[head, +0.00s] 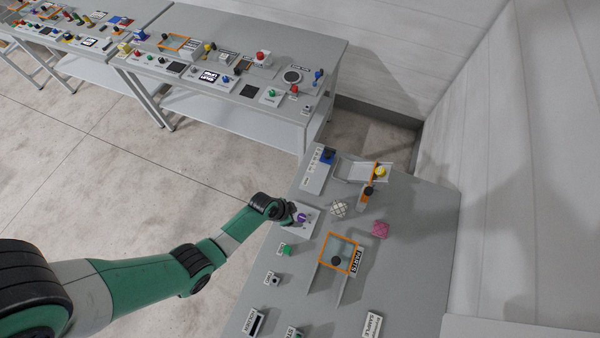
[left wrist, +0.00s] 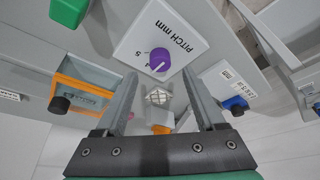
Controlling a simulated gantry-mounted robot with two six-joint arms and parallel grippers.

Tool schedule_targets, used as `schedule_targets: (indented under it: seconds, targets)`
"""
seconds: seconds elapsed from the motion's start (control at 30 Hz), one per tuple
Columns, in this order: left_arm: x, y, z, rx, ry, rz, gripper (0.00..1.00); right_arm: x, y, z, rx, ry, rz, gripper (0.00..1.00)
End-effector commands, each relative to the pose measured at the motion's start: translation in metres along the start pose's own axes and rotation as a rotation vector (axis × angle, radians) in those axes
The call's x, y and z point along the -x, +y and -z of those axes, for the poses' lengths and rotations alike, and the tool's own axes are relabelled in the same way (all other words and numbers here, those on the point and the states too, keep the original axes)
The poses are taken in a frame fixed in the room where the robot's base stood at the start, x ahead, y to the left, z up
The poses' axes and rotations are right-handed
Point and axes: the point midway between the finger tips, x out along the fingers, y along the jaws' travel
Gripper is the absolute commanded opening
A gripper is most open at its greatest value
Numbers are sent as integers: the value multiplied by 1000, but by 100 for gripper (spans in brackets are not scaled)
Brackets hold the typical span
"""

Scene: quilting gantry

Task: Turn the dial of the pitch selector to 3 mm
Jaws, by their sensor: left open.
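The pitch selector is a white plate (left wrist: 182,28) lettered "PITCH mm", with a purple dial (left wrist: 157,62). A numeral, seemingly 5, shows beside the dial; I cannot read the dial's setting. In the head view the purple dial (head: 302,217) is near the left edge of the grey table. My left gripper (head: 291,213) is open and empty, close beside the dial at its left. In the left wrist view its two fingers (left wrist: 158,76) stand apart, with the dial showing between their tips. I cannot tell whether they touch it. My right gripper is not in view.
A chequered white cube (head: 338,208) and a pink block (head: 380,229) lie right of the selector. An orange-framed chute (head: 325,262) and a blue-knobbed panel (head: 314,178) stand nearby. The table's right side is clear.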

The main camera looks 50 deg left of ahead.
Motion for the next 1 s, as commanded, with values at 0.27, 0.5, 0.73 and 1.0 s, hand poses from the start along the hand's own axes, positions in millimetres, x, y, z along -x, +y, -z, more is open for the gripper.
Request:
schedule_targets:
  seconds: [0.27, 0.5, 0.73, 1.0]
  targets:
    - [-48, 0, 0, -1, 0, -1, 72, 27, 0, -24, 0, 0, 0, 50]
    - [-51, 0, 1, 0, 0, 0, 72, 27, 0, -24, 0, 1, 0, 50]
    - [-51, 0, 0, 0, 0, 0, 48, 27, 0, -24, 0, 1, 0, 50]
    - [-51, 0, 0, 0, 0, 0, 0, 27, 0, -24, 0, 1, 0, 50]
